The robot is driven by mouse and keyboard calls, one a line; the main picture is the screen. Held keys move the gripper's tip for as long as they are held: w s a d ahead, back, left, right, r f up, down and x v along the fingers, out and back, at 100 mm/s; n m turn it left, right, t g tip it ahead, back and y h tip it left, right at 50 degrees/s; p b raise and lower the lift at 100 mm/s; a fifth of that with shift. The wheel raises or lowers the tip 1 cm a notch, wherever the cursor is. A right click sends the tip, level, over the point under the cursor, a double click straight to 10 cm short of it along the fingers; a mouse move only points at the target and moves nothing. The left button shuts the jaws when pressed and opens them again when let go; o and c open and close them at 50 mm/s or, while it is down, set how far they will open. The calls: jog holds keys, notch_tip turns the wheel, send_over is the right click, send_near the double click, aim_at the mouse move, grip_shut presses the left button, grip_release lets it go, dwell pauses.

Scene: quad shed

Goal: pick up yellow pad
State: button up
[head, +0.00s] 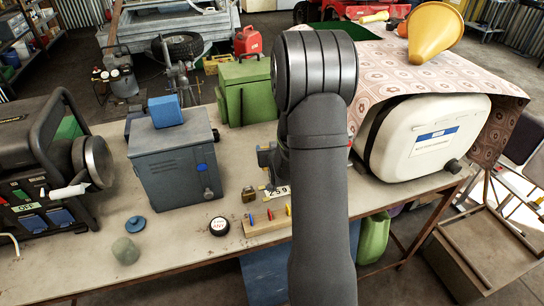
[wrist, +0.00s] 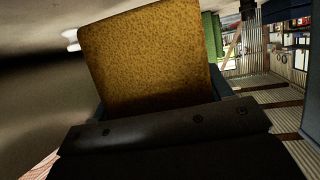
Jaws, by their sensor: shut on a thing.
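The yellow pad (wrist: 148,55) is a mustard-brown, grainy block, seen large in the wrist view. It rises slightly tilted from my gripper (wrist: 160,112), which is shut on it. The dark gripper body fills the bottom of the wrist view and hides the pad's lower edge. In the head view my arm stands in the middle of the picture and hides both the gripper and the pad.
The workbench (head: 165,235) bears a grey-blue metal box (head: 172,165), a generator (head: 40,160) at left, a green box (head: 245,90) and a white canister (head: 425,135) partly under a patterned cloth (head: 450,80). Small items lie in front, including a grey-green lump (head: 125,251).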

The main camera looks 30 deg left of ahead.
jog(key=s+d+r, duration=0.2)
jog(key=s+d, duration=0.8)
jog(key=s, duration=0.4)
jog(key=shift+s+d+r, duration=0.25)
jog(key=shift+s+r, duration=0.05)
jog(key=shift+r, duration=0.1)
